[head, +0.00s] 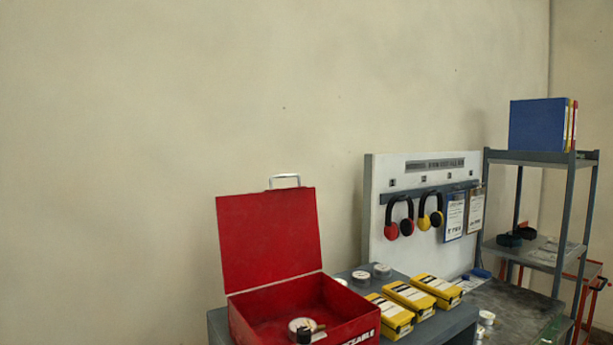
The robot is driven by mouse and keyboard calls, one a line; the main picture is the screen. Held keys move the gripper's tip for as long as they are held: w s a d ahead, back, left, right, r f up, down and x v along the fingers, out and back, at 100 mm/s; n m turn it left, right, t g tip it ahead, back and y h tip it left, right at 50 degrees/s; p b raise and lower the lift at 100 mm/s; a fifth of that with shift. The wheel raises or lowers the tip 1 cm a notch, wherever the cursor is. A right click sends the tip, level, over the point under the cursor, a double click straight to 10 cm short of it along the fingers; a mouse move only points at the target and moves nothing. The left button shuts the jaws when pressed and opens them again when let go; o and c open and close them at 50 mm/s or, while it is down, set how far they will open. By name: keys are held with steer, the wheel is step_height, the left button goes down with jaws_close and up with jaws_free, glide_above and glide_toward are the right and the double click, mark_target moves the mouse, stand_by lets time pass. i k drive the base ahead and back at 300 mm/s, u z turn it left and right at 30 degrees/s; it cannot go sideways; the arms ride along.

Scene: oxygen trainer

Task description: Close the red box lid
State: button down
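The red box (358,318) stands at the bottom middle of the head view, on a dark grey bench top. Its red lid (268,238) is open and stands nearly upright at the back of the box. A light metal handle (285,181) sticks up from the lid's top edge. Inside the box are a pale round roll or tin (301,325) and a small dark item (304,337) in front of it. The box's lower front is cut off by the frame edge. My gripper is not in this view.
Several yellow boxes (408,296) and pale round tins (382,270) sit right of the red box. Behind, a white board (375,240) holds red and yellow ear defenders. A grey shelf (545,158) with blue binders stands at right. The wall above the lid is clear.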

mark_target(272, 235)
steer(key=z, duration=2.2)
steer(key=k, duration=1.4)
steer(key=u, duration=2.05)
steer(key=i, duration=1)
steer(key=u, duration=0.1)
